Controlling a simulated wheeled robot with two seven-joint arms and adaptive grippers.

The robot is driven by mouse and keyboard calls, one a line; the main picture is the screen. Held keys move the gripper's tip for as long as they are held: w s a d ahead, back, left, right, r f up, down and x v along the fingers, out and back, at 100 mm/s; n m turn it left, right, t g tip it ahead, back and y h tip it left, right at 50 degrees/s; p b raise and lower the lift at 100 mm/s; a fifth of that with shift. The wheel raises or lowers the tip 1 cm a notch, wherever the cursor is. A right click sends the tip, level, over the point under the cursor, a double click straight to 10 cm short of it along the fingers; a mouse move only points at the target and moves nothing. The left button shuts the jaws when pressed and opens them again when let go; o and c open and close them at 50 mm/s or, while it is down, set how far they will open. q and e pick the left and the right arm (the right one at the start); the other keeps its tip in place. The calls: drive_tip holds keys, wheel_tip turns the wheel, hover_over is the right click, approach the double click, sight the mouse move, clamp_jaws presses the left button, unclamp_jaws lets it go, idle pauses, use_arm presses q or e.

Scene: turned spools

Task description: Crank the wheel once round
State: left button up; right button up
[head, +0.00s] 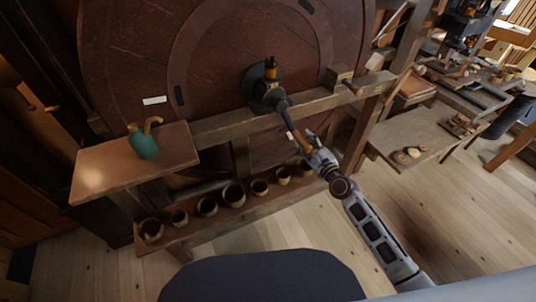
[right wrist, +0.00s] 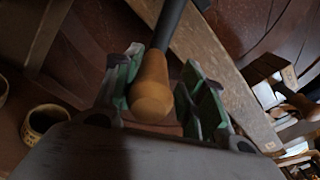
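A big dark red-brown wheel (head: 130,50) stands upright at the back in the head view. At its hub (head: 262,88) a dark crank arm (head: 284,107) reaches down and right toward my right gripper (head: 308,145). In the right wrist view the crank's rounded wooden handle (right wrist: 152,92) points toward the camera, on a dark rod. It lies between the green-padded fingers of my right gripper (right wrist: 163,75). The fingers look apart, with narrow gaps beside the handle; contact is hard to judge. My left gripper is not in view.
A wooden beam (head: 222,126) crosses in front of the wheel. A side shelf (head: 100,170) bears a teal pot (head: 143,146). Several cups stand on a low shelf (head: 215,222). A bench (head: 420,135) with small wooden pieces is at right. The floor (head: 460,215) is clear.

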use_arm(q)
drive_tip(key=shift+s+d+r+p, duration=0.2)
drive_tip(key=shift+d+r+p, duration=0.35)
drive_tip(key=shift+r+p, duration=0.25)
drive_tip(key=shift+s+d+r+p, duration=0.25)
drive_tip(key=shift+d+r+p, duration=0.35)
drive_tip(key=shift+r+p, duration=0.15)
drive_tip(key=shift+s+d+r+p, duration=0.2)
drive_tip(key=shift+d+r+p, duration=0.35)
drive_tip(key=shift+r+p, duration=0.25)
use_arm(e)
drive_tip(key=s+a+m, duration=0.2)
drive_tip(key=a+m, duration=0.4)
drive_tip(key=a, duration=0.1)
drive_tip(key=s+a+m, duration=0.3)
drive_tip(key=a+m, duration=0.3)
drive_tip(key=a, duration=0.1)
drive_tip(key=shift+r, duration=0.35)
drive_tip(key=shift+a, duration=0.15)
drive_tip(key=shift+s, duration=0.1)
